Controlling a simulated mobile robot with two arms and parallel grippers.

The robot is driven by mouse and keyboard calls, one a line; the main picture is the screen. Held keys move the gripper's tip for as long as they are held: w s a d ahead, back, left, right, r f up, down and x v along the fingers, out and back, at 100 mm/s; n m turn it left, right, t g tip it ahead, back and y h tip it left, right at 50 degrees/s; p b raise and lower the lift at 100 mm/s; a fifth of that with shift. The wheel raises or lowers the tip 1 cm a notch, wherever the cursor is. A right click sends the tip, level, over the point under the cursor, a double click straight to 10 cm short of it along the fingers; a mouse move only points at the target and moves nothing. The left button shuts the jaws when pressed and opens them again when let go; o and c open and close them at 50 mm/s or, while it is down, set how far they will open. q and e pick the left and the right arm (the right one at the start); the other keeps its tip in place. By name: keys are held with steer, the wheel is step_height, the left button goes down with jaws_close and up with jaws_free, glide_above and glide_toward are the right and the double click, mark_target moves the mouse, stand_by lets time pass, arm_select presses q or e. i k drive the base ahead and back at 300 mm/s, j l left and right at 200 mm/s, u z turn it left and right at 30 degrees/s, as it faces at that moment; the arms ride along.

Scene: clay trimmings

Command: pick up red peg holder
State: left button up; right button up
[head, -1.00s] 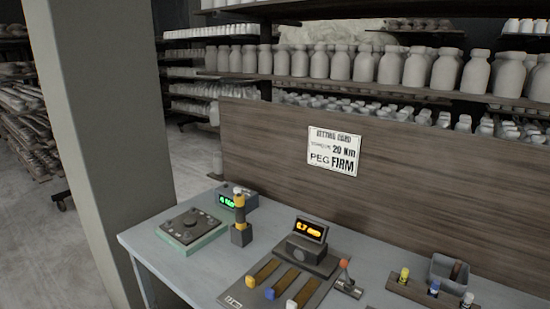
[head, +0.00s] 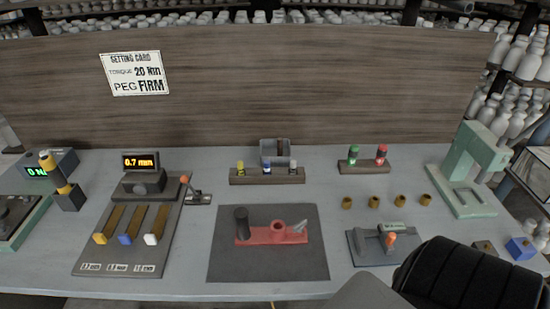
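A small red-capped holder (head: 381,154) stands upright in the right end of a brown wooden rack (head: 364,168) at the back right of the bench in the head view. A similar green-capped holder (head: 353,155) stands beside it, to its left. A red metal fixture (head: 272,234) with a dark upright cylinder lies on a dark mat (head: 268,269) at the middle of the bench. I cannot see the fingertips of either gripper.
A second rack (head: 267,179) holds yellow, blue and white items. Several brass rings (head: 374,202) lie in a row before the right rack. A grey lever device (head: 375,246) sits in front, a green press (head: 468,172) at right. A black ribbed shape covers the lower right.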

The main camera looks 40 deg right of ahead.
mark_target(277, 234)
steer(key=z, duration=1.25)
steer(key=l+u, duration=0.2)
steer(key=l, duration=0.5)
steer(key=k, duration=0.05)
